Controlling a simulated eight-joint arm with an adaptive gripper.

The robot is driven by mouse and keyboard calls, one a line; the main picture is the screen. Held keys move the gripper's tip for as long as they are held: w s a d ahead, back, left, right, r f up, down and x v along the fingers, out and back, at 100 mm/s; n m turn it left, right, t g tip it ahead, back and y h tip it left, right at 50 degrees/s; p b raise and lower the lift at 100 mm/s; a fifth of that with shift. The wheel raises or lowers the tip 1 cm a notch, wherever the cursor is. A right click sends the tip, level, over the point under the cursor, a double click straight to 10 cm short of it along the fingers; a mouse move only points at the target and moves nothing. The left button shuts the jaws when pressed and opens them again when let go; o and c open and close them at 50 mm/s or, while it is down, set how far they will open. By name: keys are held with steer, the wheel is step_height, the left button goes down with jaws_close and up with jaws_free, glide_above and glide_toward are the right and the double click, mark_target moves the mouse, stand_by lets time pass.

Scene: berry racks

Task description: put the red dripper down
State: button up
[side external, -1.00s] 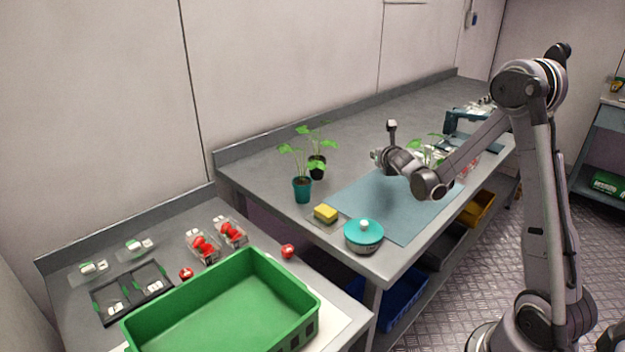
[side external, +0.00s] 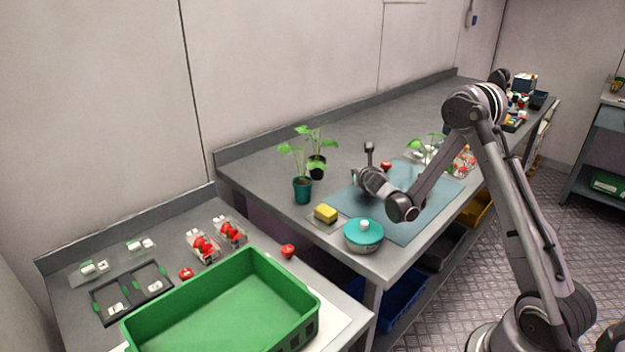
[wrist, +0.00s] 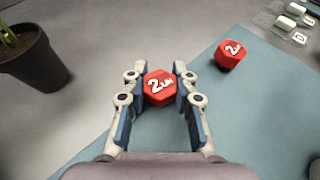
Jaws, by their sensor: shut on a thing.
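My gripper (wrist: 160,90) is shut on a red dripper (wrist: 160,87) marked with a white 2, held between the two fingertips. In the side view my gripper (side external: 355,180) is low over the back left edge of the blue mat (side external: 412,222), and I cannot make out the held dripper there. I cannot tell whether the dripper touches the surface below. A second red dripper (wrist: 231,53) rests by the mat's edge, right of the held one and apart from it. It also shows in the side view (side external: 386,166).
A dark plant pot (wrist: 36,58) stands at the left in the wrist view. A teal pot (side external: 302,190), a yellow sponge (side external: 326,213) and a teal-lidded bowl (side external: 363,236) stand on the bench. White-labelled pieces (wrist: 292,20) lie at the far right. Grey bench between pot and gripper is clear.

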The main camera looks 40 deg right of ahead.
steer(key=shift+f, duration=0.1)
steer(key=o, duration=0.8)
steer(key=shift+f, duration=0.1)
